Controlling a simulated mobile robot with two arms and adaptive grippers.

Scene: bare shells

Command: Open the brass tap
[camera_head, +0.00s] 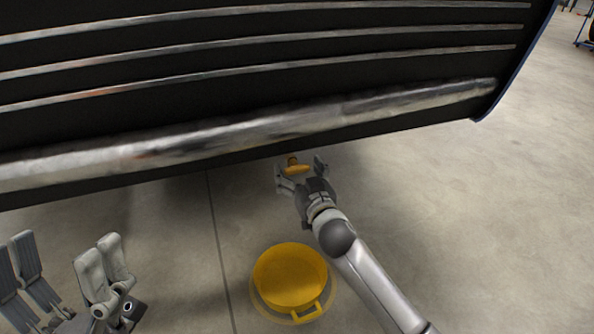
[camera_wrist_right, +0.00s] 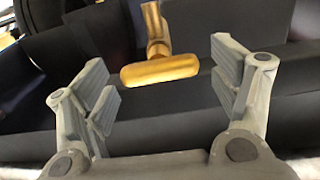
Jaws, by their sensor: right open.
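The brass tap (camera_head: 292,161) sticks out below the lower edge of the dark body overhead. In the right wrist view its T-shaped handle (camera_wrist_right: 160,70) lies crosswise, with the stem rising behind it. My right gripper (camera_head: 300,170) is open, with one finger on each side of the handle in the head view. In the wrist view the handle shows in the gap between the fingertips (camera_wrist_right: 163,82), nearer the top, and gaps show on both sides. I cannot tell how deep it sits between them. My left gripper (camera_head: 70,252) is open and empty at the lower left, far from the tap.
A large dark body with metal bars (camera_head: 250,130) fills the top of the head view, close above the right gripper. A yellow bucket (camera_head: 290,275) with a handle stands on the floor below the tap, left of my right forearm.

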